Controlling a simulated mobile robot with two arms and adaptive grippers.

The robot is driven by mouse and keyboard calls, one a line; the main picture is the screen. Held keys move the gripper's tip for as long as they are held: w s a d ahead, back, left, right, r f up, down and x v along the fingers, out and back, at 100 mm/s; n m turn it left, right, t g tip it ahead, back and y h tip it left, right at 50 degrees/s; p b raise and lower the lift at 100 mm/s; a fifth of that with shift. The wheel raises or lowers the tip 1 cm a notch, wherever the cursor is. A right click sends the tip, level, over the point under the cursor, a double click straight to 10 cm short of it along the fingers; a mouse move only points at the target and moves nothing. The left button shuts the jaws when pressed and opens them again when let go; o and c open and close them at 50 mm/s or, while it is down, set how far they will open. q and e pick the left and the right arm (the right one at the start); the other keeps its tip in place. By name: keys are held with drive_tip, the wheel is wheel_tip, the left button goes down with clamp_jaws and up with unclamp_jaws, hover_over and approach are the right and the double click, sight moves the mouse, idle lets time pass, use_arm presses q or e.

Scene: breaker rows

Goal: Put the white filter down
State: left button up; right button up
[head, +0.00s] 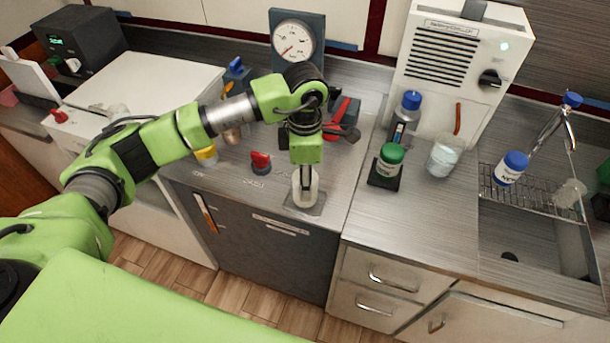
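The white filter (306,195) is upright at the front edge of the grey counter, over a small grey plate (318,207). I cannot tell whether its base touches the plate. My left gripper (304,181) points straight down with its fingers at the top of the filter and appears shut on it. The fingers are seen nearly edge-on and hide the filter's upper part. My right gripper is not in view.
A red-topped knob (261,160) and a yellow-based item (207,155) stand left of the filter. A green-capped bottle (388,161) and a clear beaker (445,155) stand to the right. The sink (530,240) is far right. A pressure gauge (294,40) stands behind.

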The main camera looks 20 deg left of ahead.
use_arm(q)
drive_tip(key=shift+f, duration=0.1)
drive_tip(key=o, duration=0.7)
drive_tip(key=shift+f, duration=0.1)
drive_tip(key=o, duration=0.4)
drive_tip(key=shift+o, duration=0.2)
drive_tip(key=shift+r, duration=0.35)
wheel_tip(320, 180, up, 10)
drive_tip(key=b, duration=0.3)
drive_tip(key=shift+r, duration=0.25)
drive_tip(key=shift+r+b, duration=0.3)
drive_tip(key=shift+r, duration=0.35)
